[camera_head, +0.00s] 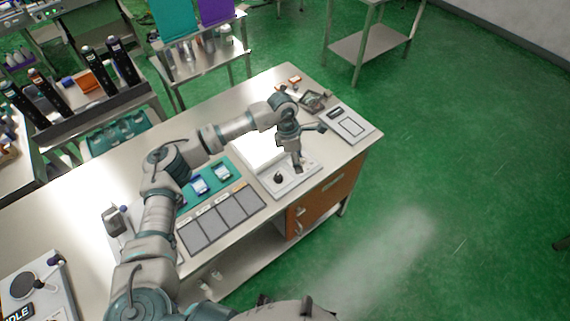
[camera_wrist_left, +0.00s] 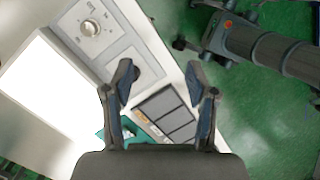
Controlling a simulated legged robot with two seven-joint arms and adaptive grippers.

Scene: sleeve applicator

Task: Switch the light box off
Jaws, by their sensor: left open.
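The light box has a bright white lit panel (camera_head: 262,150) at the right part of the bench. Its light grey control plate (camera_head: 299,183) with a round knob (camera_head: 278,177) is on the side nearer me. In the left wrist view the lit panel (camera_wrist_left: 45,90) glows white at left. The knob (camera_wrist_left: 90,27) sits on the plate at upper left, with marks around it. My left gripper (camera_head: 297,165) points down over the plate, to the right of the knob and apart from it. Its fingers (camera_wrist_left: 168,85) are spread with nothing between them. My right gripper is not seen.
Grey-panelled tray (camera_head: 220,215) and teal mat (camera_head: 207,182) with small items lie left of the box. A flat device (camera_head: 348,124) lies to its right. An orange drawer (camera_head: 325,190) is under the bench edge. Green floor to the right is clear.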

